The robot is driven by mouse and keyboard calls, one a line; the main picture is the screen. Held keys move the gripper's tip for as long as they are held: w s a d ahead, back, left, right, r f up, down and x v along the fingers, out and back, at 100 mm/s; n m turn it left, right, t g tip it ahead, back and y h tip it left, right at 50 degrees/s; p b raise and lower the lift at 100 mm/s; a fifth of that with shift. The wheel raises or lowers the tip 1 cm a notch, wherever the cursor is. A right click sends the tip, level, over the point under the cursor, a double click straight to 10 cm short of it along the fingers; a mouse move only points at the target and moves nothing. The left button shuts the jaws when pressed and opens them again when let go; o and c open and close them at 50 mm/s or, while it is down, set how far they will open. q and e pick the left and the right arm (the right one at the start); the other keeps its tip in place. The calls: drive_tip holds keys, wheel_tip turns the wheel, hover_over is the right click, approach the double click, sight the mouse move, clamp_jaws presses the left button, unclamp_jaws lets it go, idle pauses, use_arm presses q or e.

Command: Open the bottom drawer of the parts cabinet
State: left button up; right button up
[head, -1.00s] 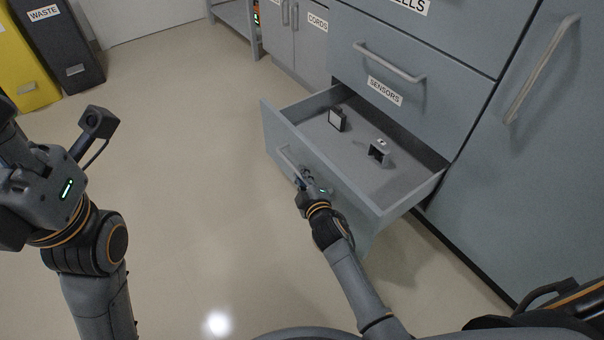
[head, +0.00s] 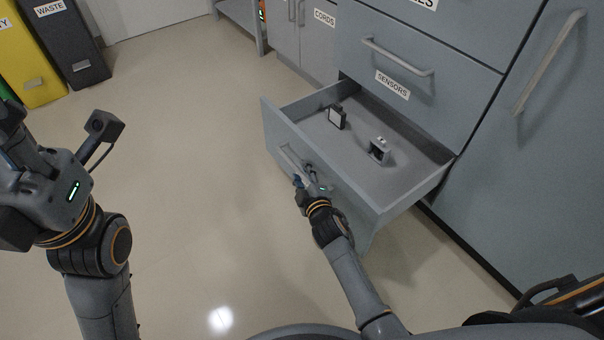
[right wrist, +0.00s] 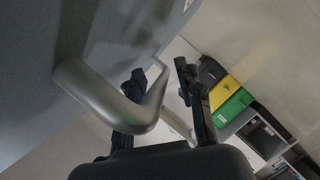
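The parts cabinet's bottom drawer (head: 325,178) is grey and stands well out from the cabinet (head: 478,115) in the head view. Its inside shows, with two small parts (head: 337,118) (head: 379,150) lying on its floor. My right gripper (head: 303,177) is at the bar handle (head: 290,160) on the drawer front. In the right wrist view, the handle (right wrist: 85,88) runs in beside the left finger, and my right gripper (right wrist: 163,92) has its fingers apart. My left gripper (head: 12,125) is at the left edge, well away from the drawer, with its fingertips not clearly shown.
A closed drawer labelled SENSORS (head: 415,85) is above the open one. A tall door with a long handle (head: 548,62) is at the right. Dark (head: 75,45) and yellow (head: 30,60) bins stand at the upper left. The floor (head: 200,150) left of the drawer is clear.

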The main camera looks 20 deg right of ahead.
drive_tip(key=v, duration=1.2)
idle(0.4)
